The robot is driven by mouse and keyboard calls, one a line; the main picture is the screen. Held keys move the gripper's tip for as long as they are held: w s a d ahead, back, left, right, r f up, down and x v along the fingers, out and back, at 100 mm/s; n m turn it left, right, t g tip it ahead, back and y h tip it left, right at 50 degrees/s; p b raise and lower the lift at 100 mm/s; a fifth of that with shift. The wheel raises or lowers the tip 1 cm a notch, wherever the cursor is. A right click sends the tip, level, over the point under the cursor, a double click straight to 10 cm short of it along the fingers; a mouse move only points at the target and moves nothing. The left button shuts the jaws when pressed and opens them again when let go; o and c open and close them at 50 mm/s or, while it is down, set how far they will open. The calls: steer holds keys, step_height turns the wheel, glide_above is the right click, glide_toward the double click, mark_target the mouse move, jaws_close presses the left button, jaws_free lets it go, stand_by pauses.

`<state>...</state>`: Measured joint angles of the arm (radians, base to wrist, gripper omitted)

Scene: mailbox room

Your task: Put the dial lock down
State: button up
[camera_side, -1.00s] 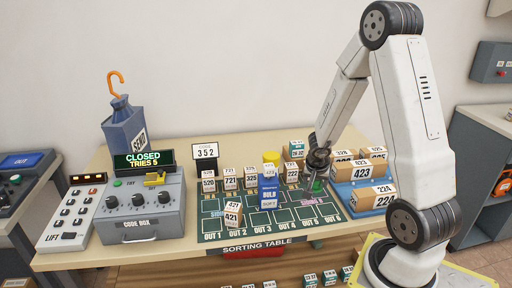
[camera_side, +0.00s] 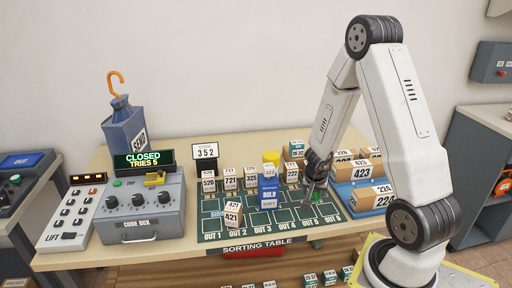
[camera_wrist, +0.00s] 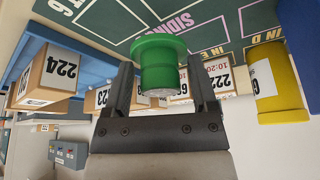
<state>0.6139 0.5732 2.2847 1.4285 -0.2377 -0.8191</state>
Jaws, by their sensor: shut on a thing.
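The dial lock, which I take to be the green flanged cylinder (camera_wrist: 158,66), is between the two dark fingers of my gripper (camera_wrist: 160,76) in the wrist view. My gripper is shut on it. Its wide flange faces the dark green sorting mat (camera_wrist: 110,22). In the side view the green piece (camera_side: 316,196) shows small and partly hidden below my gripper (camera_side: 315,186), low over the right part of the mat, near the siding outline. I cannot tell whether it touches the mat.
A blue tray with numbered boxes (camera_side: 372,197) stands close on the right. A blue block (camera_side: 268,192) and a yellow cylinder (camera_side: 271,158) stand to the left. Several small numbered boxes line the back. The code box (camera_side: 140,208) is far left. Front mat cells beside my gripper look clear.

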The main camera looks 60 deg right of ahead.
mark_target(313, 198)
steer(key=shift+f, duration=0.2)
steer(key=shift+f, duration=1.8)
steer(key=shift+f, duration=0.2)
steer(key=o, duration=1.2)
steer(key=shift+r, duration=0.15)
steer(key=shift+a+r, duration=0.2)
steer(key=shift+r, duration=0.4)
steer(key=v, duration=1)
steer(key=shift+r, duration=0.4)
steer(key=shift+a, duration=0.15)
